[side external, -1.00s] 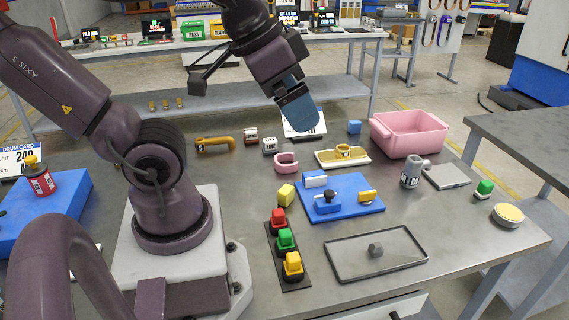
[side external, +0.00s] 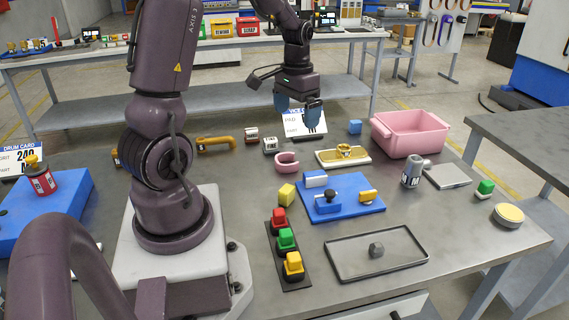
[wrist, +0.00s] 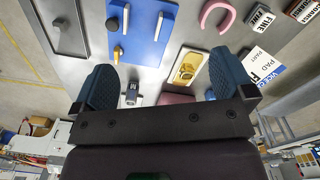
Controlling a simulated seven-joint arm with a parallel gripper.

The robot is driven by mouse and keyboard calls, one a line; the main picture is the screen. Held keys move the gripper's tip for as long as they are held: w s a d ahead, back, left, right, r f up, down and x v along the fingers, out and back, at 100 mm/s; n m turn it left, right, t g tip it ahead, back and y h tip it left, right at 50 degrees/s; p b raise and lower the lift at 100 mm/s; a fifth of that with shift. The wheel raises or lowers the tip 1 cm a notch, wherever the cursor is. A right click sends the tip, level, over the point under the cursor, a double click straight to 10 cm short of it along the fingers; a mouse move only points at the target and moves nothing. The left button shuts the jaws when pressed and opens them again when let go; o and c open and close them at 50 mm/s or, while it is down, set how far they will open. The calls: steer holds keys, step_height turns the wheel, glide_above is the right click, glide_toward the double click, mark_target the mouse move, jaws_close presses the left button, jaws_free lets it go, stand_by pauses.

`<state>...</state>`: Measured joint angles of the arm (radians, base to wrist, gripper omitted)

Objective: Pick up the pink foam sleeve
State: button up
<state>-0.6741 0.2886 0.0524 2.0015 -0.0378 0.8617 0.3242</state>
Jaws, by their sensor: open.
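The pink foam sleeve (side external: 287,168) is a small C-shaped piece lying on the grey table, left of the white and yellow fixture plate. In the side view its gap faces right. My gripper (side external: 299,108) is open and empty, pointing down above the far part of the table, beyond and above the sleeve. Its two blue fingers stand wide apart in the wrist view (wrist: 162,72), with the sleeve ahead of them and not between them.
A white plate with a yellow part (side external: 330,159) lies right of the sleeve. A blue fixture board (side external: 355,207) is nearer. Small labelled blocks (side external: 270,145) and a white card (side external: 292,124) stand behind. A pink bin (side external: 410,143) is at the back right.

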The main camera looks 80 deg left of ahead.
steer(key=s+a+f+m, duration=0.1)
steer(key=s+a+f, duration=0.1)
steer(key=a+f, duration=0.75)
steer(key=m, duration=0.4)
glide_above(284, 160)
steer(key=d, duration=0.2)
steer(key=f, duration=0.7)
steer(key=shift+s, duration=0.4)
steer(key=shift+w+d+f, duration=0.1)
steer(key=shift+d+f, duration=0.1)
steer(key=shift+f, duration=1.2)
steer(key=shift+w+d+f, duration=0.1)
steer(key=shift+d+f, duration=0.05)
steer(key=shift+f, duration=1.25)
steer(key=c, duration=0.7)
